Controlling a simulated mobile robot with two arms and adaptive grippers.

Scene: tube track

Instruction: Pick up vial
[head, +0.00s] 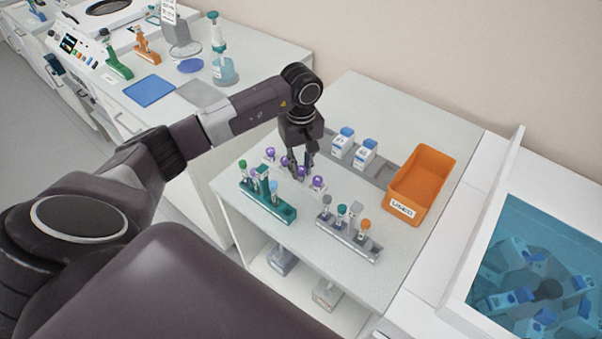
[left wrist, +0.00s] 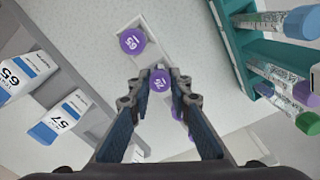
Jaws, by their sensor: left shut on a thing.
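Purple-capped vials stand in a row on the white bench (head: 375,100). In the left wrist view, one purple-capped vial (left wrist: 160,82) with a number on its cap is between my fingertips. Another numbered purple-capped vial (left wrist: 132,41) stands apart from the fingers in a pale rack (left wrist: 158,52). My left gripper (head: 300,167) points down over the row and is shut on the vial between its fingers; it also shows in the left wrist view (left wrist: 160,80). The held vial's body is hidden below its cap. More purple caps are partly hidden behind the right finger. My right gripper is not in view.
A teal rack (head: 284,212) with capped tubes stands left of the row. A grey rack (head: 350,241) with several tubes is in front. Blue-capped bottles (head: 365,154) stand behind, beside an orange bin (head: 436,162). A blue-tinted bath (head: 530,230) is at right.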

